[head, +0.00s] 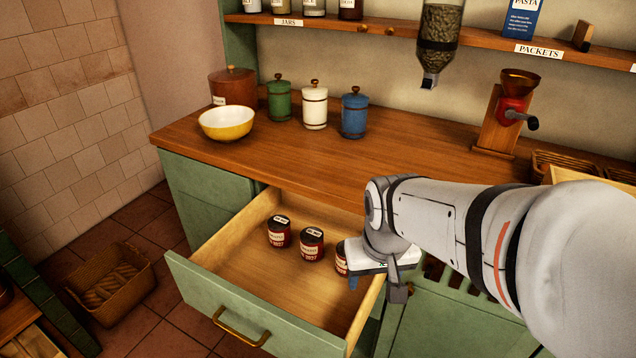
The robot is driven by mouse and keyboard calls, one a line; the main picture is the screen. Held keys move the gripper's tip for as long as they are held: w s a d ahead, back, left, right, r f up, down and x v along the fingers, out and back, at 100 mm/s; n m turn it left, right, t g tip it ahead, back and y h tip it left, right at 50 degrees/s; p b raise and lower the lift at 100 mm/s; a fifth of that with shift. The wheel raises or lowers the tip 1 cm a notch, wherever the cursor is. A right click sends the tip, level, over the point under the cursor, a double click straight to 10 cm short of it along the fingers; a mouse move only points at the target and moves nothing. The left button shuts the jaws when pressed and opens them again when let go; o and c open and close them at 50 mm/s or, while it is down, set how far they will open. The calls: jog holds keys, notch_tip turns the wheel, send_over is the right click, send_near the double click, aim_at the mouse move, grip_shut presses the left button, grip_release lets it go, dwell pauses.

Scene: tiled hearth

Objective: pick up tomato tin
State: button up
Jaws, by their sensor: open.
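Several dark tins with red and white labels stand in the open drawer (235,285): a left tin (279,232), a middle tin (311,244) and a right tin (341,258). The labels are too small to read surely, so I cannot tell which are tomato. My gripper (376,284) is open and points down over the drawer's right side. It is just right of the right tin and hides part of it. I cannot tell how high it is above that tin or whether anything stands between its fingers.
The drawer's front panel, with a brass handle (240,332), juts out below the wooden worktop (400,160). The worktop holds a yellow bowl (227,126), lidded jars (314,108) and a grinder (505,115). The drawer's left and front floor is bare. A basket (112,287) stands on the floor.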

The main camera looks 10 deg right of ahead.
jog(key=o, duration=0.5)
jog(key=w+f, duration=0.2)
jog(key=w, duration=0.3)
jog(key=w+f+t+b, duration=0.1)
jog(key=w+f, duration=0.1)
jog(key=w, duration=0.2)
jog(key=w+a+f+m+t, duration=0.1)
jog(key=w+f, duration=0.1)
jog(key=w, duration=0.3)
jog(key=shift+w+a+f, duration=0.1)
jog(key=shift+w+f, duration=0.2)
jog(key=shift+c, duration=0.2)
jog(key=w+f, duration=0.1)
jog(key=w+f+b, duration=0.1)
jog(key=f, duration=0.1)
jog(key=shift+w, duration=0.1)
jog(key=x, duration=0.2)
jog(key=b+x, duration=0.1)
jog(key=x, duration=0.1)
jog(key=shift+d+f, duration=0.25)
jog(key=shift+d, duration=0.15)
jog(key=shift+f+b, duration=0.3)
